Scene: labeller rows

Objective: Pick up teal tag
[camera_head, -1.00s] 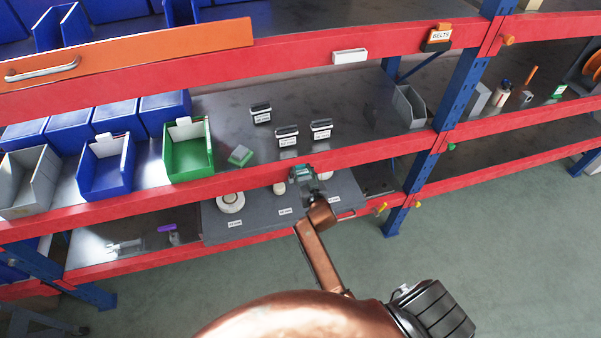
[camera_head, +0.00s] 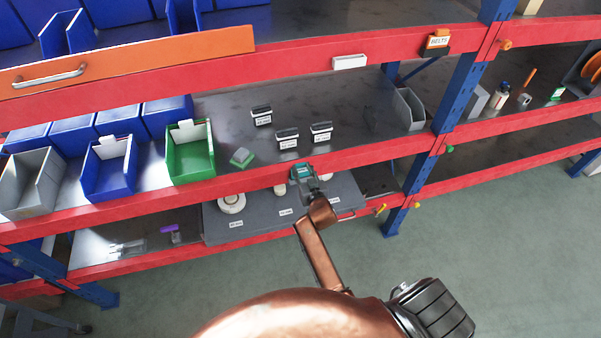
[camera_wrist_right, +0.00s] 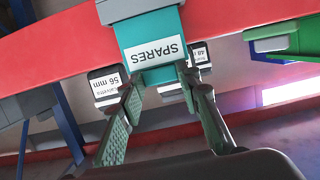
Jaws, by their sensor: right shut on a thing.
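The teal tag (camera_wrist_right: 155,28) shows in the wrist view with a white SPARES label upside down in the picture. My right gripper (camera_wrist_right: 158,80) is shut on its near edge. A grey part sits at the tag's far end, in front of the red shelf beam. I cannot tell whether the tag touches the beam. In the head view the teal tag (camera_head: 302,171) is small, at the middle shelf's front beam, with my right gripper (camera_head: 307,178) on it. My left gripper is not in view.
Several black labelled boxes (camera_head: 287,139) stand on the middle shelf behind the beam. A green bin (camera_head: 190,165) and a green-and-grey block (camera_head: 242,157) are to the left. Below, a grey board (camera_head: 265,225) carries white round parts. An orange BELTS tag (camera_head: 437,42) hangs on the upper beam.

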